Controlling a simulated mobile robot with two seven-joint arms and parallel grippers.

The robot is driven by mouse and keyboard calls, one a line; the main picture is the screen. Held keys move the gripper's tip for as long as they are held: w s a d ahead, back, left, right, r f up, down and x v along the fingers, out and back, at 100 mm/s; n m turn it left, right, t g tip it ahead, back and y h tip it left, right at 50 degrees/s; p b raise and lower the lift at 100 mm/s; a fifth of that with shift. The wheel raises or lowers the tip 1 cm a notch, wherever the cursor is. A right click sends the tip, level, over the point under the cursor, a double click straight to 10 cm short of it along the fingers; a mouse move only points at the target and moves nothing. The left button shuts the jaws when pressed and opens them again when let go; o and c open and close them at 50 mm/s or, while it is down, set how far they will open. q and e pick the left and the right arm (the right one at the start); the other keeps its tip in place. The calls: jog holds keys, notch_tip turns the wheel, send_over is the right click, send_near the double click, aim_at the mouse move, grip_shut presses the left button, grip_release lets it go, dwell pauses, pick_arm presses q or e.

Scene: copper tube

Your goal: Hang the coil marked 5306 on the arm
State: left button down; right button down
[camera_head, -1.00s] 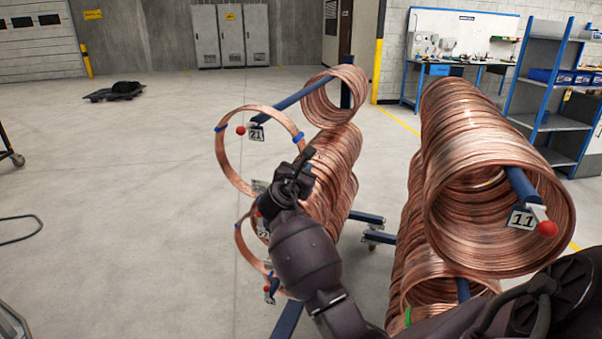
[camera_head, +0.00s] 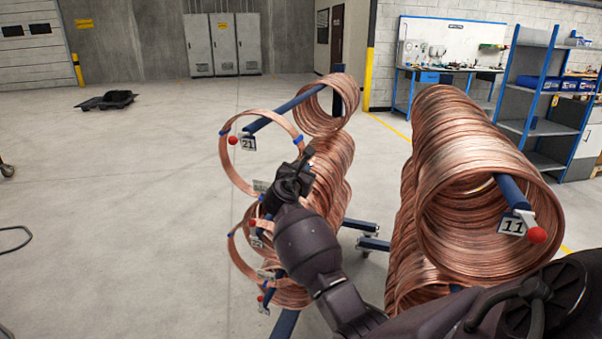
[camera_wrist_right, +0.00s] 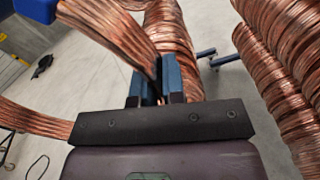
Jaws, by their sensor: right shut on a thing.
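My right gripper (camera_head: 303,158) is shut on a thin copper coil (camera_head: 224,165) with blue ties. It grips the coil's right side, and the coil hangs as an upright ring. The gripper also shows in the wrist view (camera_wrist_right: 160,88), with copper strands between its blue pads. The blue arm marked 21 (camera_head: 290,104) has a red ball tip (camera_head: 233,140) that appears inside the ring's outline. I cannot tell for sure whether the ring is around the arm. A thick coil (camera_head: 322,108) hangs at this arm's back. No 5306 mark is readable. My left gripper is not in view.
More coils (camera_head: 332,165) hang on lower arms of the same rack, close behind my gripper. A second rack, with large coils (camera_head: 440,170) on an arm marked 11 (camera_head: 511,192), stands to the right. The floor on the left is open.

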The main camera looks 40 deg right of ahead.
jog(key=shift+w+d+f+b, duration=0.2)
jog(key=shift+w+d, duration=0.15)
jog(key=shift+d, duration=0.25)
jog(key=shift+w+d+f+b, duration=0.1)
jog(key=shift+w+d+f, duration=0.15)
jog(key=shift+d, duration=0.35)
jog(key=shift+w+d+f+b, duration=0.15)
jog(key=shift+w+d, duration=0.25)
jog(key=shift+d, duration=0.2)
jog(key=c, duration=1.1)
grip_release()
jog(key=p+v, duration=0.1)
jog(key=v, duration=1)
jog(key=shift+p, duration=0.35)
